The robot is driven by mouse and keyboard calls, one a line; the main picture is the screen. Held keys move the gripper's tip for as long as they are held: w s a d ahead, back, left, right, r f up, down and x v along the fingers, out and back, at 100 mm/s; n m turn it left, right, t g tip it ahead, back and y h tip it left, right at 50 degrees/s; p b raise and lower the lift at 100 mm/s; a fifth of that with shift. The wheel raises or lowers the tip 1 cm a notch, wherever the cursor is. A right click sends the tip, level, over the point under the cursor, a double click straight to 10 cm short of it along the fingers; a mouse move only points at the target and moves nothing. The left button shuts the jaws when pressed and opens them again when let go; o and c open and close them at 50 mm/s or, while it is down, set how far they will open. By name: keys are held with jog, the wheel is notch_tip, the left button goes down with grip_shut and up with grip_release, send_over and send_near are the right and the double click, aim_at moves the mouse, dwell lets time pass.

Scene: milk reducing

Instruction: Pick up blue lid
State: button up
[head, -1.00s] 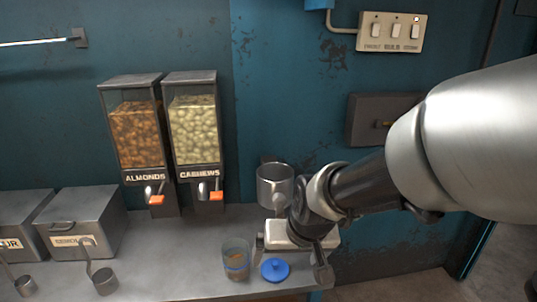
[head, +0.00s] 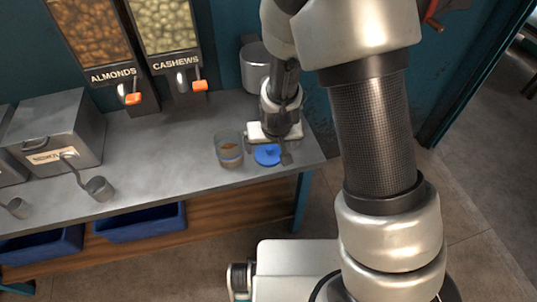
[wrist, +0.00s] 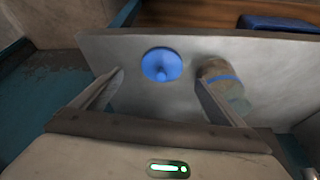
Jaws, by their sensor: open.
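The blue lid (head: 268,154) is a round disc with a small knob on top. It lies flat near the front edge of the grey counter (head: 150,160). My gripper (head: 268,148) is over the right end of the counter, close to the lid. In the wrist view my gripper (wrist: 160,92) is open and empty, and the blue lid (wrist: 161,64) shows beyond and between its two fingers, apart from them. A glass jar (head: 229,150) with a blue band and brown contents stands just left of the lid. The jar (wrist: 222,84) also shows beside the right finger in the wrist view.
Almond (head: 85,40) and cashew (head: 165,25) dispensers stand at the back. Metal scoops and a box (head: 60,130) are at left. Blue bins (head: 140,222) sit under the counter, whose right edge is near the lid.

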aim_at(269, 151)
jog(key=x, duration=0.4)
jog(key=b+x, duration=0.1)
jog(key=x, duration=0.3)
jog(key=shift+w+a, duration=0.15)
jog(key=shift+a, duration=0.1)
jog(key=shift+r, duration=0.1)
jog(key=c, duration=1.1)
